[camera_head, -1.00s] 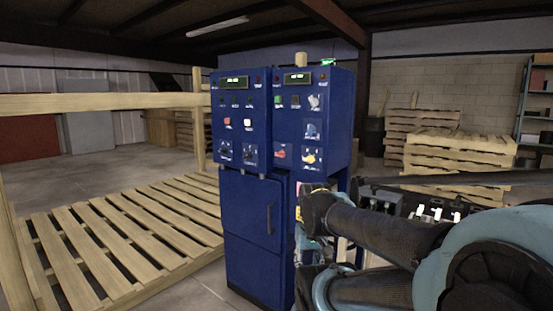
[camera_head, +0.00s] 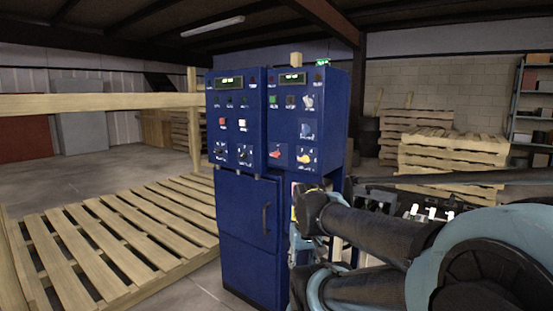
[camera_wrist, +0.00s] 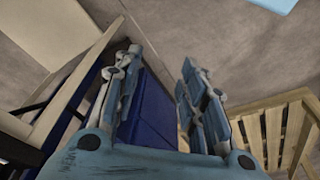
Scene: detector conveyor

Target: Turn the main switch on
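A blue control cabinet (camera_head: 238,195) stands upright in the middle of the head view, with two panels of buttons, displays and knobs. On the right panel are a red rotary handle (camera_head: 275,154) and a yellow rotary handle (camera_head: 304,156). I cannot read which control is the main switch. My gripper is open and empty in the wrist view (camera_wrist: 160,75), its two fingers apart. A blue surface (camera_wrist: 152,115), probably the cabinet, shows between and beyond the fingers. In the head view my arm is right of the cabinet and below the panels, and the fingertips cannot be made out.
A wooden pallet (camera_head: 115,240) lies on the floor at left, under a wooden rail (camera_head: 100,101). Stacked pallets (camera_head: 450,150) and a shelf (camera_head: 530,110) stand at the back right. Dark equipment (camera_head: 380,197) is behind my arm.

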